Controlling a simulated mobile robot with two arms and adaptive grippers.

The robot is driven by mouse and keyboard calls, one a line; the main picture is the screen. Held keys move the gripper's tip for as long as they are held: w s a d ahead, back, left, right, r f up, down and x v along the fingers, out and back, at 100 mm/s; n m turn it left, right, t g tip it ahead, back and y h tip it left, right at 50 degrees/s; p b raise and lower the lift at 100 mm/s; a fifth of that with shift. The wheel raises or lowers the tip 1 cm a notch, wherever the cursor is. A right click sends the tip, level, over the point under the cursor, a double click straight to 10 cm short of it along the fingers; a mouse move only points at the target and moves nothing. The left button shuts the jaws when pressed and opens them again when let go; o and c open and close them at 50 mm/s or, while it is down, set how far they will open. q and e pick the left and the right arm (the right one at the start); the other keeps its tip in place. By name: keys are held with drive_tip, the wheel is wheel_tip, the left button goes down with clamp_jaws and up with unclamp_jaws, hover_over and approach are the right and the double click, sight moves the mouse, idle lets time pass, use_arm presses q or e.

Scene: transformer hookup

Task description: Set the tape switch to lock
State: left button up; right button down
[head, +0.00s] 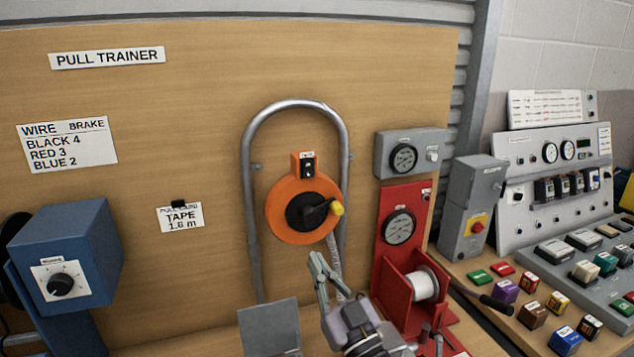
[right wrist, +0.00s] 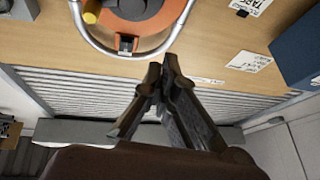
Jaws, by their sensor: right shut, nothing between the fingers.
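The orange tape reel (head: 274,212) hangs on the wooden board inside a grey metal hoop. Its black switch (head: 308,167) sits in an orange block at the top of the reel, under a small white label; I cannot read its setting. The reel has a black hub with a yellow-knobbed crank (head: 337,208), and a pale tape runs down from it. My right gripper (head: 316,259) is shut and empty below the reel, apart from it. In the right wrist view the gripper (right wrist: 161,72) points toward the board, with the switch (right wrist: 126,43) upside down beyond its tips. My left gripper is out of view.
The metal hoop (head: 247,190) surrounds the reel. A red stand (head: 386,290) with gauge and wire spool is close on the right. A blue box (head: 88,250) with a knob stands left. A grey plate (head: 268,328) is below. The board left of the hoop is mostly bare.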

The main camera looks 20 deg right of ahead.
sight(308, 169)
drive_tip(key=d+r+m+t+h, duration=0.3)
drive_tip(key=r+h, duration=0.1)
drive_tip(key=r, duration=0.1)
drive_tip(key=shift+d+r, duration=0.35)
drive_tip(key=shift+r, duration=0.05)
drive_tip(key=shift+w, duration=0.1)
drive_tip(key=p+x, duration=0.1)
drive_tip(key=x, duration=0.3)
drive_tip(key=w+f+p+x, duration=0.1)
drive_tip(key=p+x, duration=0.1)
drive_tip(key=x, duration=0.2)
drive_tip(key=f+p+x, duration=0.1)
drive_tip(key=x, duration=0.3)
drive_tip(key=shift+w+a+r+p, duration=0.1)
drive_tip(key=shift+w+r+p, duration=0.1)
drive_tip(key=shift+w+p, duration=0.3)
